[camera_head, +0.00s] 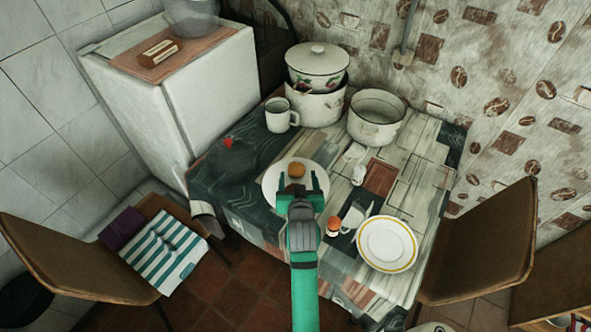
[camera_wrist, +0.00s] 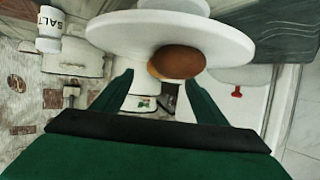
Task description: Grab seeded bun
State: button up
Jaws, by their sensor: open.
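A round brown bun (camera_head: 296,170) sits on a white plate (camera_head: 271,186) on the table; seeds are too small to make out. My gripper (camera_head: 299,178) is open and empty over the plate, its fingers spread to either side of the bun in the head view. In the wrist view the bun (camera_wrist: 176,62) shows just beyond the fingertips (camera_wrist: 160,82), nearer the right finger, with the plate (camera_wrist: 115,32) behind it. I cannot tell whether a finger touches the bun or plate.
A mug (camera_head: 281,116), stacked pots (camera_head: 316,103) and an open pot (camera_head: 376,122) stand at the back. Chairs flank the table. The table's left is mostly clear.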

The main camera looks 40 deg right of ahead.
aim_at(297, 172)
jog(key=shift+x, duration=2.2)
jog(key=shift+a+f, duration=0.1)
jog(key=c, duration=0.9)
jog(key=shift+w, duration=0.1)
